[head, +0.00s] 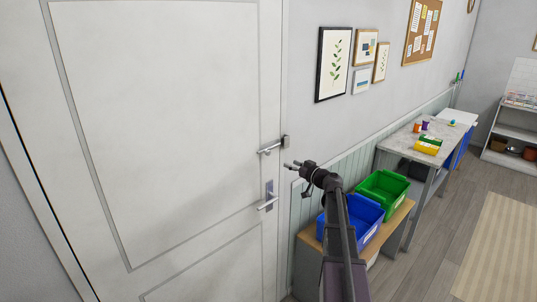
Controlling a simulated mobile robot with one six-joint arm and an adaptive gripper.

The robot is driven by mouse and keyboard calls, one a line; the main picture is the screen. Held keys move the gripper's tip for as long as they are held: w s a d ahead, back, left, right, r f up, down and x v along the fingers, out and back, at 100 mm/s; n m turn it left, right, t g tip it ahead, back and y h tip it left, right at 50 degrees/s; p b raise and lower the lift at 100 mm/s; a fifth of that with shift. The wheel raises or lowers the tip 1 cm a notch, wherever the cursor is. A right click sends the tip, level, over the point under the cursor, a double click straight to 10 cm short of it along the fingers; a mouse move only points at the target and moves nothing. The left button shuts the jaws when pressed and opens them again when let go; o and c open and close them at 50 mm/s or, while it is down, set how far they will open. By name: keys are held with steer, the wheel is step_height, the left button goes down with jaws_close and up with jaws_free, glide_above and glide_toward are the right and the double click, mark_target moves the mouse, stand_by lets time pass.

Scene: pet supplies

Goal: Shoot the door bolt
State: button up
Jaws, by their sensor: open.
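The white door (165,130) fills the left of the head view and looks shut in its frame. The door bolt (266,150) is a small metal piece near the door's right edge. Its keeper (285,142) is a small grey block at the right, by the frame. I cannot tell whether the bolt reaches into the keeper. Below the bolt is the door handle (267,204) on an upright plate. My gripper (289,165) is open and empty, just right of and below the bolt. It looks apart from the bolt, with its fingers pointing left towards the door.
A low wooden-topped bench (398,219) beside the door holds a blue bin (368,216) and a green bin (383,188), close under my arm. A grey table (436,135) with small items stands farther back. Framed pictures (333,64) hang on the wall. Floor is free at right.

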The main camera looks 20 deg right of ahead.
mark_target(268, 153)
steer(key=x, duration=1.3)
steer(key=shift+w, duration=0.35)
